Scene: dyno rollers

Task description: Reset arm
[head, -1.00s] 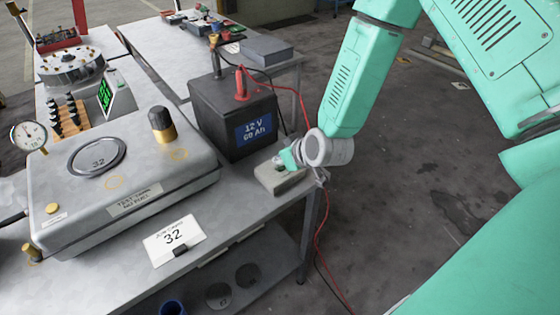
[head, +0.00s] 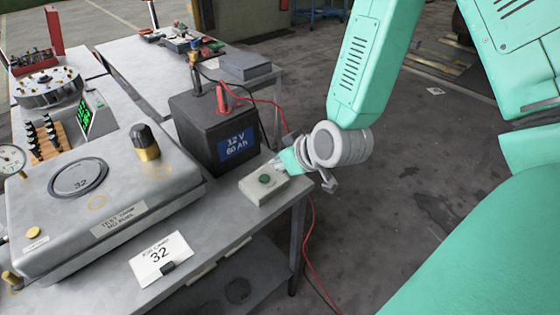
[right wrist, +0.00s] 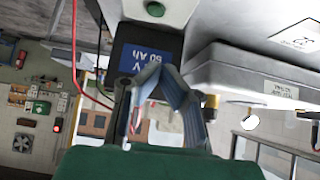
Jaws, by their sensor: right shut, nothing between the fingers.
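A small pale box with a round green button (head: 265,180) sits at the right corner of the metal bench. My right gripper (head: 282,162) is just behind the box, beyond the button, and partly hidden by my wrist. In the right wrist view its fingers (right wrist: 168,75) are together and empty. The green button also shows at the top of that view (right wrist: 155,9), apart from the fingertips. My left gripper is in neither view.
A black 12 V battery (head: 212,130) with red and black leads stands behind the box. A grey test unit (head: 110,190) and a card reading 32 (head: 160,258) are to the left. A second table (head: 140,60) is behind. The floor to the right is mostly clear.

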